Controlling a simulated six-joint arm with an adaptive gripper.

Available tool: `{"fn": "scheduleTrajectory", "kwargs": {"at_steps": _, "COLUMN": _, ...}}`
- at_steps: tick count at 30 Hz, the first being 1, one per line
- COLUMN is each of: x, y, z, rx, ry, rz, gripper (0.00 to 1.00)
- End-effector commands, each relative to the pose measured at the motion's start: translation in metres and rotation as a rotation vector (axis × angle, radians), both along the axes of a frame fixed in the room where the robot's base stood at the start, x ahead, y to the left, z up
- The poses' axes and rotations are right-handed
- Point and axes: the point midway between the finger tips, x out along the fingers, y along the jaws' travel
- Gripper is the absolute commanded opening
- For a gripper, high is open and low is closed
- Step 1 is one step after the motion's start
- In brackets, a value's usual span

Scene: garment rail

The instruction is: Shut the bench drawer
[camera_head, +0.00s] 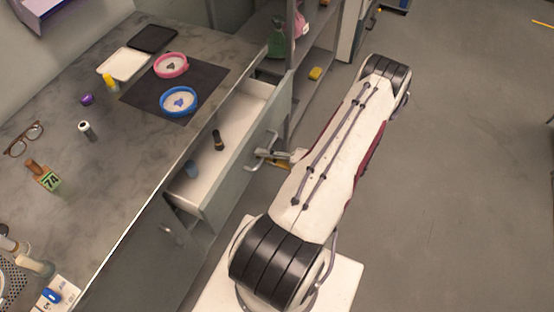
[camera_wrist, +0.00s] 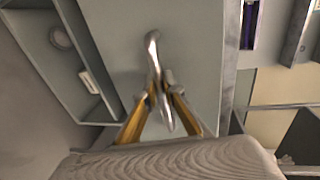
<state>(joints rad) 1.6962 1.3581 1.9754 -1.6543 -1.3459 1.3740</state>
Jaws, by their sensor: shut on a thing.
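The bench drawer (camera_head: 236,165) is pulled out from the bench in the head view, with its white inside showing. Its grey front also fills the middle of the wrist view (camera_wrist: 195,40). A metal handle (camera_wrist: 153,48) stands out from that front. My gripper (camera_head: 268,157) is at the drawer front in the head view. In the wrist view its yellow-sided fingers (camera_wrist: 160,88) are closed on the handle.
Shelving (camera_head: 318,50) stands beyond the drawer. Open floor (camera_head: 450,170) lies to the right.

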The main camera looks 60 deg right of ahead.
Motion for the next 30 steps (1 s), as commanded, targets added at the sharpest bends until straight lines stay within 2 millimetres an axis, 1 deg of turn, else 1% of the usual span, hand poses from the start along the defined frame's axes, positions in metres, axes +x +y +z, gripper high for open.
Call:
{"fn": "scheduleTrajectory", "kwargs": {"at_steps": 1, "x": 0.011, "y": 0.001, "z": 0.000, "rx": 0.000, "ry": -0.001, "rz": 0.006, "gripper": 0.00}}
{"fn": "scheduleTrajectory", "kwargs": {"at_steps": 3, "x": 0.024, "y": 0.001, "z": 0.000, "rx": -0.001, "ry": -0.001, "rz": 0.005, "gripper": 0.00}}
{"fn": "scheduleTrajectory", "kwargs": {"at_steps": 12, "x": 0.078, "y": 0.001, "z": 0.000, "rx": -0.001, "ry": -0.001, "rz": 0.004, "gripper": 0.00}}
{"fn": "scheduleTrajectory", "kwargs": {"at_steps": 18, "x": 0.110, "y": 0.001, "z": 0.000, "rx": 0.000, "ry": 0.000, "rz": 0.004, "gripper": 0.00}}
{"fn": "scheduleTrajectory", "kwargs": {"at_steps": 24, "x": 0.132, "y": 0.000, "z": 0.000, "rx": -0.002, "ry": -0.001, "rz": 0.002, "gripper": 0.00}}
{"fn": "scheduleTrajectory", "kwargs": {"at_steps": 30, "x": 0.142, "y": 0.000, "z": 0.000, "rx": -0.001, "ry": -0.001, "rz": 0.000, "gripper": 0.00}}
